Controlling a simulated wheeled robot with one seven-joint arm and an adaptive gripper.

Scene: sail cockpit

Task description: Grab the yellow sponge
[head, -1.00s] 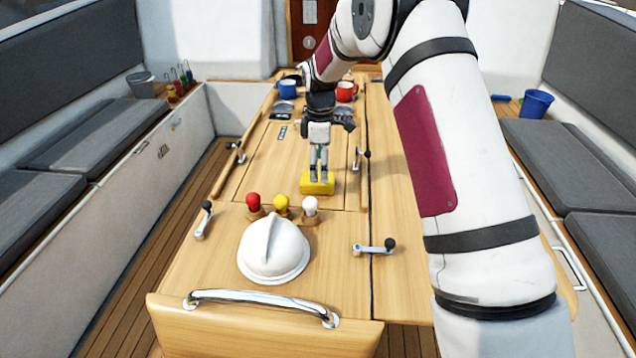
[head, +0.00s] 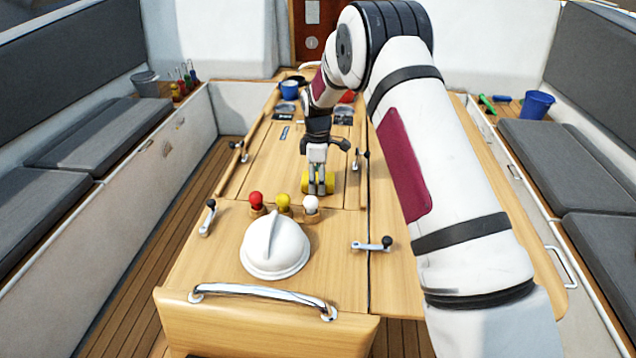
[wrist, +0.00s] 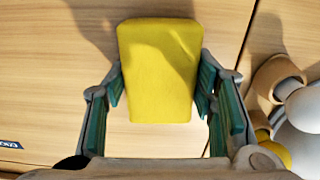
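The yellow sponge (head: 305,184) lies on the wooden table (head: 240,250), behind a row of coloured knobs. In the wrist view the sponge (wrist: 158,70) fills the space between the two fingers. My gripper (head: 319,190) points down at the sponge, with its fingers low around it. In the wrist view my gripper (wrist: 160,88) is open, with one finger close along each side of the sponge. Whether the pads touch it cannot be told. The sponge's middle is partly hidden by the fingers in the head view.
Red (head: 257,200), yellow (head: 283,202) and white (head: 311,204) knobs stand in front of the sponge. A white dome (head: 274,248) is nearer. A blue mug (head: 289,90) stands at the table's far end. Metal crank handles (head: 372,245) edge the table. The wood left of the sponge is clear.

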